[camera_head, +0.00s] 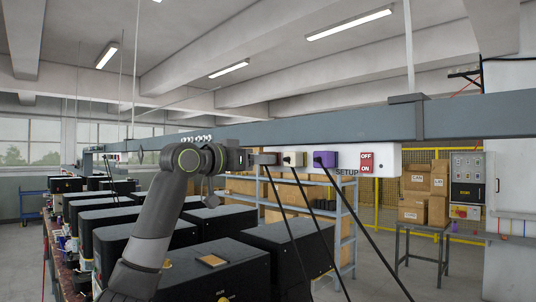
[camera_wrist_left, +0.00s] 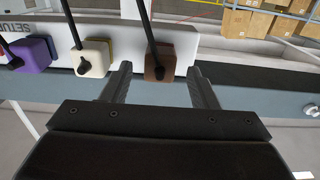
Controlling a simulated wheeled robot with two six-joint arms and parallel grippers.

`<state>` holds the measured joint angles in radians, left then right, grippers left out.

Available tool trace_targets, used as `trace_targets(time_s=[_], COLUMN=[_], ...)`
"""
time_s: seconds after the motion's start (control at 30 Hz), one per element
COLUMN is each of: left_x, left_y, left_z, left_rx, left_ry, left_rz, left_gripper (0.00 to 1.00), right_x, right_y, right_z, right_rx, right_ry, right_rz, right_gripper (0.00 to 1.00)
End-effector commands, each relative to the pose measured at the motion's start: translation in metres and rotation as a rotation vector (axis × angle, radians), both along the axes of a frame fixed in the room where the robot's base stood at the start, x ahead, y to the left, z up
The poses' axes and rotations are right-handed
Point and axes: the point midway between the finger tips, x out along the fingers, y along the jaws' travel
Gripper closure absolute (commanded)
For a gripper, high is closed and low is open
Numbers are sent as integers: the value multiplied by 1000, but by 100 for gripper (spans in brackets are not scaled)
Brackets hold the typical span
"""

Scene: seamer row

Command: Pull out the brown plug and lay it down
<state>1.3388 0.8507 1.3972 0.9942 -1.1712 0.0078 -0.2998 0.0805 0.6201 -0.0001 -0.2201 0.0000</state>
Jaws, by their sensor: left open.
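The brown plug (camera_wrist_left: 160,62) sits in the white socket strip (camera_wrist_left: 112,45), with a black cord running from it. In the wrist view it lies between the two fingertips of my left gripper (camera_wrist_left: 160,70). The fingers stand apart with a gap on each side of the plug, and I see no contact. In the head view the brown plug (camera_head: 267,158) is just right of my left gripper (camera_head: 249,160), which partly hides the strip. My right gripper is in neither view.
A cream plug (camera_head: 293,159) and a purple plug (camera_head: 325,159) sit beside the brown one, each with a black cord hanging down. A red switch (camera_head: 366,162) is further right. A grey beam (camera_head: 330,128) runs above. Black boxes (camera_head: 215,270) stand below.

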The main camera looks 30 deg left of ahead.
Motion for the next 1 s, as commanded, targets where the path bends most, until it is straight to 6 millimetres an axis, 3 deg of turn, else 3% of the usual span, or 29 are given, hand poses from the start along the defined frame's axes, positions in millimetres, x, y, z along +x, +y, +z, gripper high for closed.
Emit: trace_targets(time_s=[0.33,1.0], left_x=[33,37], left_y=[-12,-13], left_z=[0,0], left_rx=[0,1], left_ry=[0,0], left_rz=[0,1], left_gripper=[45,45], right_x=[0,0], right_y=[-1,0], right_z=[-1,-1], right_rx=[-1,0], right_ry=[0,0], right_rz=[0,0], right_gripper=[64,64])
